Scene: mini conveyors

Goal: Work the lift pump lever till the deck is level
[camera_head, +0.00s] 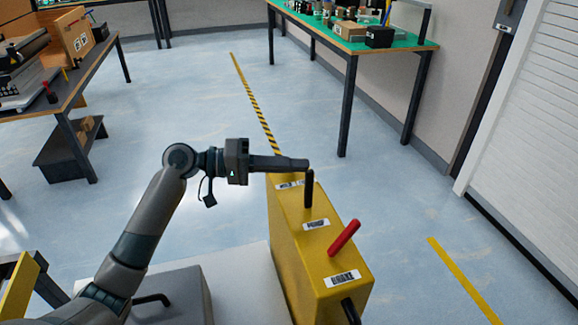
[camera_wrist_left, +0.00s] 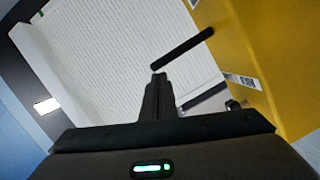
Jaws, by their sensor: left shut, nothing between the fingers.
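A tall yellow box (camera_head: 297,245) stands in front of me with white labels on top. A black lever (camera_head: 309,190) rises behind a label that seems to read PUMP (camera_head: 316,224). A red lever (camera_head: 344,236) leans up near the BRAKE label (camera_head: 342,278). My left gripper (camera_head: 306,163) is shut and empty, its fingertips at the top of the black lever; I cannot tell if they touch. In the left wrist view a black lever (camera_wrist_left: 182,48) reaches from the yellow box (camera_wrist_left: 262,60) towards the shut fingertips (camera_wrist_left: 158,78). I cannot tell which surface is the deck.
A pale flat surface (camera_head: 243,272) lies left of the yellow box, with a grey block (camera_head: 180,295) by it. A green-topped table (camera_head: 345,40) stands at the back, a workbench (camera_head: 85,68) at the left. Floor around the box is clear; a white shutter (camera_head: 530,130) is right.

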